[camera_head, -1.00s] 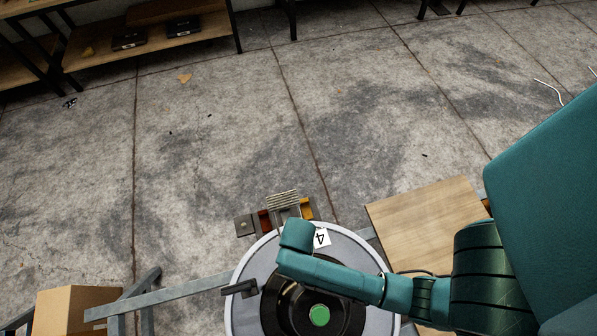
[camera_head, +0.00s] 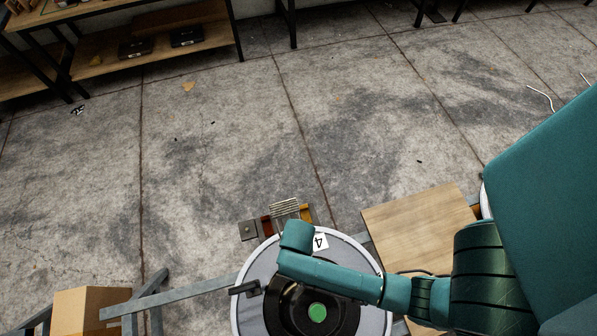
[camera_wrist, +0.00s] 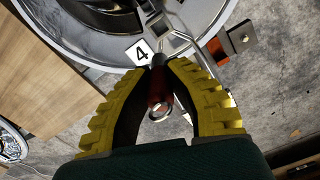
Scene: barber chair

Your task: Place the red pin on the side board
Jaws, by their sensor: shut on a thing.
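In the wrist view, my gripper (camera_wrist: 163,64) has its two yellow-ribbed fingers closed around the red pin (camera_wrist: 157,84). The pin is dark red with a metal ring at its near end; its far end is hard to make out. It is held just beside a white card marked 4 (camera_wrist: 138,52). The wooden side board (camera_head: 412,226) lies right of the round chair base in the head view and at the left in the wrist view (camera_wrist: 48,75). My arm hides the gripper and pin in the head view.
The round grey chair base (camera_head: 255,290) stands under my arm, with a small grate (camera_head: 285,208) and a metal plate (camera_head: 248,230) at its far edge. A cardboard box (camera_head: 85,310) is at lower left. Bare concrete floor lies beyond.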

